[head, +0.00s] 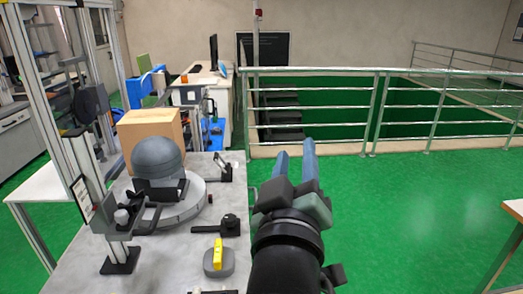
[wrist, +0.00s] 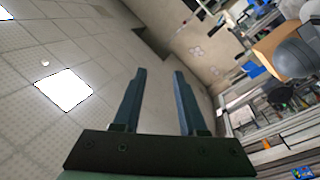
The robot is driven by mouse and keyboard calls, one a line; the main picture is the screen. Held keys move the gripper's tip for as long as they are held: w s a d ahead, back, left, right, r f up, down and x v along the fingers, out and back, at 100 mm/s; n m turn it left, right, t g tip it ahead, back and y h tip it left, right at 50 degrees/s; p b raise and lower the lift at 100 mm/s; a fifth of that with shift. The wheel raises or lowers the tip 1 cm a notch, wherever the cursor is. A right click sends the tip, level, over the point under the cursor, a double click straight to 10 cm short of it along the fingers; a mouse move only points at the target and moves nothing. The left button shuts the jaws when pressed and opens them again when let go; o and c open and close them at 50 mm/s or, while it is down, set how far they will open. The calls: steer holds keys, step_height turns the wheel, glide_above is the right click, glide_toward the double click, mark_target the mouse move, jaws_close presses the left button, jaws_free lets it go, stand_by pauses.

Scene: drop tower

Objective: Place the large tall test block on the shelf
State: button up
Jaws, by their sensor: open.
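My gripper (head: 295,158) is held up over the right edge of the grey worktable (head: 165,262). Its two blue fingers are apart with nothing between them, as the wrist view (wrist: 159,92) also shows. I cannot make out a block that is clearly the large tall test block, nor a shelf clearly meant for it. A light brown box-shaped thing (head: 150,128) stands at the far left end of the table, behind a grey dome (head: 158,158) on a round base. The dome hides part of it.
A metal frame (head: 38,105) rises at the left. Small dark fixtures and a grey disc with a yellow handle (head: 218,255) lie on the table. A metal railing (head: 380,88) crosses behind. The green floor (head: 400,215) on the right is clear; a table corner (head: 513,209) shows at the right edge.

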steer(key=s+a+r+m+t+y, duration=0.1)
steer(key=s+r+t, duration=0.1)
steer(key=s+r, duration=0.2)
steer(key=s+a+r+m+t+y, duration=0.1)
steer(key=s+r, duration=0.4)
steer(key=r, duration=0.5)
steer(key=s+a+r+m+t+y, duration=0.1)
steer(key=s+a+r+m+t, duration=0.1)
steer(key=r, duration=0.5)
steer(key=s+m+t, duration=0.1)
steer(key=s+t, duration=0.1)
steer(key=t, duration=0.1)
steer(key=shift+s+a+r, duration=0.3)
steer(key=shift+a+r, duration=0.1)
step_height(320, 180, up, 10)
steer(key=p, duration=1)
steer(key=shift+r, duration=0.2)
